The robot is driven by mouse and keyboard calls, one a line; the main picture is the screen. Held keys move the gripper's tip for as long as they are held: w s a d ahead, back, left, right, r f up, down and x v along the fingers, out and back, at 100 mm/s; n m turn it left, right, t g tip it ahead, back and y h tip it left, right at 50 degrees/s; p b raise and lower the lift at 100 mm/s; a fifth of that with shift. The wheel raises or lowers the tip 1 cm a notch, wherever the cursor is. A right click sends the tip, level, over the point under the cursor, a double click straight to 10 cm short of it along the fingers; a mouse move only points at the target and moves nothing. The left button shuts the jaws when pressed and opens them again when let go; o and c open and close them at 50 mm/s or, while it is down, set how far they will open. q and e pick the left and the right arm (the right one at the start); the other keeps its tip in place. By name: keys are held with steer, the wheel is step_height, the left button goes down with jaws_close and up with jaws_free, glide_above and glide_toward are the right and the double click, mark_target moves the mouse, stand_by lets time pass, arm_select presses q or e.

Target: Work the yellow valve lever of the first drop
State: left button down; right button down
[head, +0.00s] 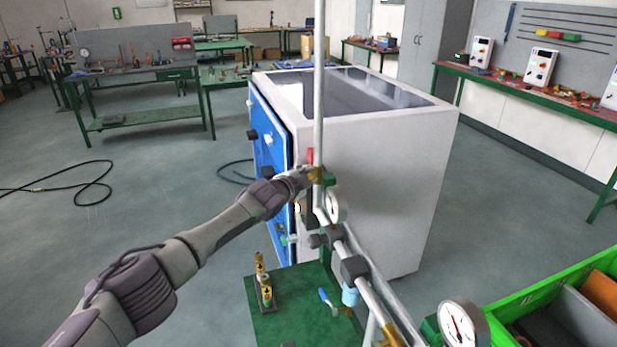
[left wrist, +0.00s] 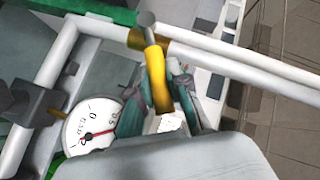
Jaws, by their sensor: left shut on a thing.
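The yellow valve lever (left wrist: 158,82) shows in the left wrist view, running down from a brass valve fitting (left wrist: 136,40) on a white pipe. My left gripper (left wrist: 160,98) is shut on the lever, with a finger on each side of it. In the head view my left gripper (head: 304,177) reaches the upright pipe (head: 319,95) beside the white and blue cabinet. The lever is mostly hidden by the gripper there. A round gauge (head: 335,205) sits just below, and a gauge (left wrist: 91,131) shows left of the gripper in the wrist view. My right gripper is not in view.
The large cabinet (head: 385,170) stands right behind the pipe. A green bench top (head: 290,310) with small brass fittings lies below. Another gauge (head: 463,325) and a green crate (head: 520,290) are at the lower right. A black hose (head: 75,188) lies on the otherwise clear left floor.

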arm_select(q)
steer(key=shift+w+r+g+b, duration=0.15)
steer(key=shift+r+g+b, duration=0.1)
steer(key=shift+g+b, duration=0.1)
stand_by(0.4)
steer(key=c, duration=1.1)
jaws_free()
steer(key=shift+s+a, duration=0.2)
steer(key=shift+s, duration=0.3)
steer(key=v, duration=1.1)
steer(key=shift+r, duration=0.2)
steer(key=shift+w, duration=0.1)
